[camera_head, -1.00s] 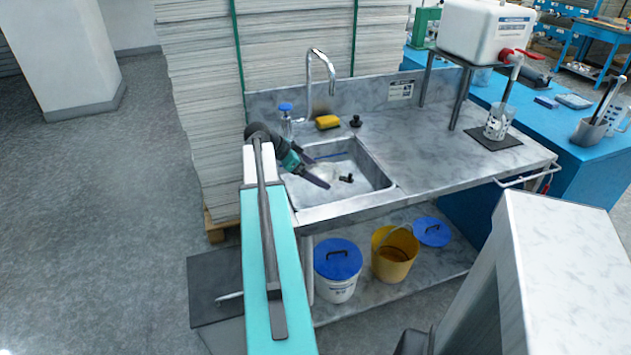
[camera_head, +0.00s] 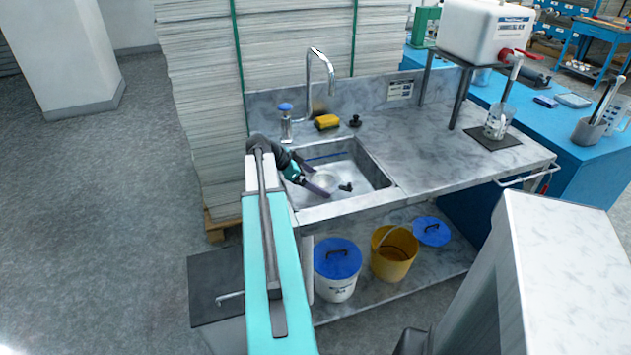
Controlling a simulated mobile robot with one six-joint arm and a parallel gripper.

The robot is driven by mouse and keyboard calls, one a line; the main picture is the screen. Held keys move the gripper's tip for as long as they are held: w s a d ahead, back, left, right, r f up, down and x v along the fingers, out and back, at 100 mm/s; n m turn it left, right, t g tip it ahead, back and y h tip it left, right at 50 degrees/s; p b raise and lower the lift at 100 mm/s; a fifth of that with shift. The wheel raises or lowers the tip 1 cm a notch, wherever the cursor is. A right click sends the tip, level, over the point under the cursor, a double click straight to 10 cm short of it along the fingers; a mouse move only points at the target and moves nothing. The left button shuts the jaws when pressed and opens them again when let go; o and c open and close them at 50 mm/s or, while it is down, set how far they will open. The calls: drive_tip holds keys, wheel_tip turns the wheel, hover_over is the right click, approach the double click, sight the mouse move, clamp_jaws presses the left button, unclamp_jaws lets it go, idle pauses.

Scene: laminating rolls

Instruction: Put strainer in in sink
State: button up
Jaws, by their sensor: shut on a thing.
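The sink (camera_head: 372,178) is a grey metal basin set in the left part of the marbled counter. My gripper (camera_head: 322,178) is inside the sink outline, at its left side, with its dark fingers pointing right and down. It is shut on a small pale round thing, which looks like the strainer (camera_head: 325,181). The fingers partly hide it. A small black piece (camera_head: 346,187) shows just right of it; I cannot tell whether it belongs to the strainer. I also cannot tell whether the strainer touches the basin floor.
A yellow sponge (camera_head: 327,122) and a black stopper (camera_head: 355,121) lie on the back ledge. Stacked paper (camera_head: 195,100) is close on the left. The counter right of the sink is mostly clear.

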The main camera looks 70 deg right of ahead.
drive_tip(key=shift+f, duration=0.15)
drive_tip(key=o, duration=0.9)
drive_tip(key=shift+r, duration=0.25)
drive_tip(key=b+v, duration=0.1)
drive_tip(key=v, duration=1.1)
drive_tip(key=shift+f, duration=0.1)
